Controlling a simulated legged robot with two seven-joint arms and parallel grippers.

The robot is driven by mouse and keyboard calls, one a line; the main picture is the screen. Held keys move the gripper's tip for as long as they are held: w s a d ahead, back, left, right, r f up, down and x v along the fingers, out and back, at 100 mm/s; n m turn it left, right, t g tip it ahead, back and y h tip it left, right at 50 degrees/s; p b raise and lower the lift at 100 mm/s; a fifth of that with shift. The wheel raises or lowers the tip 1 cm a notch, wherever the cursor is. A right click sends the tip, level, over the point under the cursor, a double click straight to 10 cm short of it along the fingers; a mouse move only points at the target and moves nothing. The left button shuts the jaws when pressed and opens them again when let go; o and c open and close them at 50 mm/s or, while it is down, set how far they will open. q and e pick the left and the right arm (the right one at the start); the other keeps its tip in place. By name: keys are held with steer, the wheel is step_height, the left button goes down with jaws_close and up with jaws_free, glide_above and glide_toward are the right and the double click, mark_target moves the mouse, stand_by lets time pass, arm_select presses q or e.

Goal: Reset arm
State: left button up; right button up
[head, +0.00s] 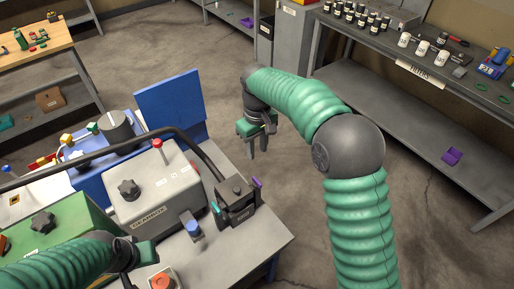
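My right arm bends in a green ribbed sleeve. Its gripper (258,148) hangs over the floor just past the bench's right side. Its two fingers point down and are apart, with nothing between them. My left arm comes in low at the left. Its gripper (136,268) is over the near part of the bench, close to the grey gearbox (160,192). Its fingertips are partly hidden, so I cannot tell whether it is open or shut.
The grey bench (245,243) holds a black device (236,203), a blue-capped part (193,229) and a red button box (162,281). A blue panel (171,104) stands behind. A shelf (400,112) with bottles is at the right. Open floor lies between.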

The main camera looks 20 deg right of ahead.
steer(key=shift+s, duration=0.1)
stand_by(0.3)
steer(key=s+d+f+m+t, duration=0.1)
steer(key=s+f+m, duration=0.1)
steer(key=s, duration=0.8)
steer(key=s+d+f+m+t, duration=0.1)
steer(key=s+f, duration=0.4)
steer(key=s, duration=0.6)
steer(key=shift+s+d+m+t, duration=0.2)
steer(key=shift+d+m+t, duration=0.1)
steer(key=shift+d+m, duration=0.4)
steer(key=shift+s+r, duration=0.15)
